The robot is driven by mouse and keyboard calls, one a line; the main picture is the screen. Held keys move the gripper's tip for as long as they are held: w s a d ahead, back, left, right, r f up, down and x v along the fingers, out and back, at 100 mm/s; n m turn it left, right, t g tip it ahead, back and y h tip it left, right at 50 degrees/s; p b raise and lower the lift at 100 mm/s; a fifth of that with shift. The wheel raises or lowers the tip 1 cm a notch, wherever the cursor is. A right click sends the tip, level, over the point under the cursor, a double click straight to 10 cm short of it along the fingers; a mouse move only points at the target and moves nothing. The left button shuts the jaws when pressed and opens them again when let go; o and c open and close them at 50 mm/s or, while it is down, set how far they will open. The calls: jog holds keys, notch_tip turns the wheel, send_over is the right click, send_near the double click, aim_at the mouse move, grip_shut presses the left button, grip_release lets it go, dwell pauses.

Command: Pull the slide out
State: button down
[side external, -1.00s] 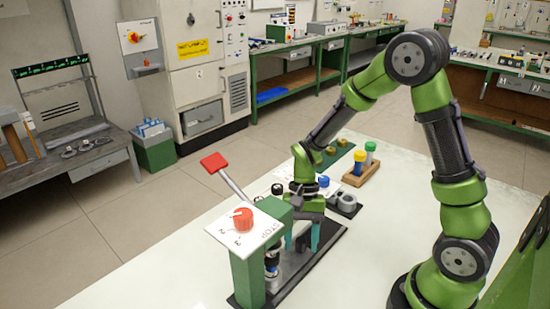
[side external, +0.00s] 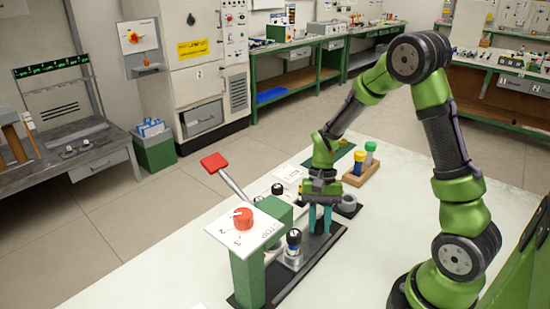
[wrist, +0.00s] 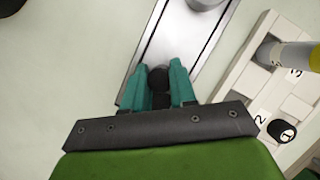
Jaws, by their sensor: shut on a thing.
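The slide (side external: 291,263) is a light metal carriage on a dark base, with a black-topped cylinder (side external: 293,238) standing on it. In the wrist view the slide (wrist: 178,45) runs up the picture as a pale strip with dark edge lines. My gripper (side external: 320,229) is above the right part of the base, fingers pointing down. In the wrist view its teal fingers (wrist: 158,70) are closed around a dark round knob (wrist: 158,80) at the near end of the slide. The fingers partly hide the knob, and the side view does not show it clearly.
A wooden rack (side external: 361,176) and a grey ring (side external: 348,201) stand beyond. The front right tabletop is clear.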

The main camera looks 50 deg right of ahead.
jog(key=d, duration=0.4)
jog(key=shift+d, duration=0.15)
jog(key=c, duration=0.9)
grip_release()
jog(key=v, duration=1.7)
jog(key=shift+a, duration=0.25)
jog(key=shift+s, duration=0.1)
